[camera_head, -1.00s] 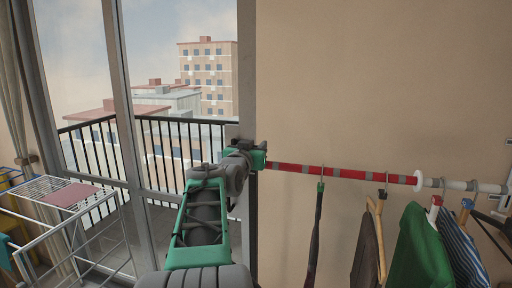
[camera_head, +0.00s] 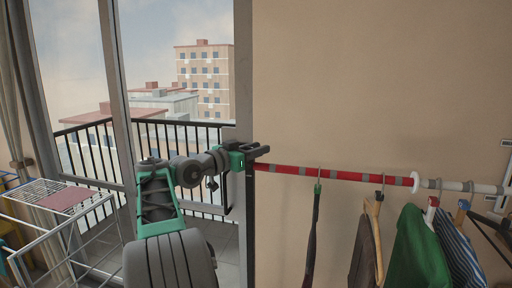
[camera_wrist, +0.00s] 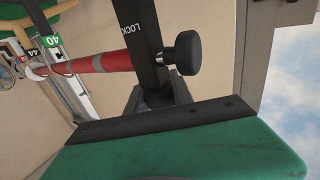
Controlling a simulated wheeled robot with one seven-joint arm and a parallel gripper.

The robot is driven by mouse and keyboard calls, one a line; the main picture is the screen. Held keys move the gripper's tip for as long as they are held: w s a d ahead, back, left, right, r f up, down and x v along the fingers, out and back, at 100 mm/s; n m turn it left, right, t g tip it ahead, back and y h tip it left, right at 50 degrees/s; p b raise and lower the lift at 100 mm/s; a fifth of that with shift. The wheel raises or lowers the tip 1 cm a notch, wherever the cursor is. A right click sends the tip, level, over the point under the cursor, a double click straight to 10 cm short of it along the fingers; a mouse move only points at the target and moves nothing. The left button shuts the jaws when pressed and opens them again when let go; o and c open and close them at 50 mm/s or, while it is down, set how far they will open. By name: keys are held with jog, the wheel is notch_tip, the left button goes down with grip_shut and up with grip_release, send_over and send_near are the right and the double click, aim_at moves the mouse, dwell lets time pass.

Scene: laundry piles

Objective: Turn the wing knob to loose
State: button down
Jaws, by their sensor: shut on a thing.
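My gripper (camera_head: 263,150) is at the left end of the red rod (camera_head: 335,175), against the top of a dark upright post (camera_head: 250,215). In the wrist view its green body and black plate fill the bottom, and its dark fingers (camera_wrist: 160,93) are closed at the post. The wing knob itself is hidden between or behind the fingers, so its angle cannot be told. The post (camera_wrist: 138,35) bears white lettering starting "LOCK". A round black knob (camera_wrist: 186,53) on a short metal stem sticks out of the post, apart from my fingers.
Hangers with a dark garment, a brown one (camera_head: 365,250), a green one (camera_head: 420,250) and a striped one hang from the rod. A drying rack (camera_head: 60,205) stands at the left. A glass balcony door (camera_head: 120,120) is behind my arm.

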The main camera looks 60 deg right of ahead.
dwell(0.3)
jog(key=c, duration=1.1)
grip_release()
jog(key=b+v, duration=0.2)
jog(key=v, duration=0.5)
jog(key=shift+w+a, duration=0.15)
jog(key=shift+a, duration=0.25)
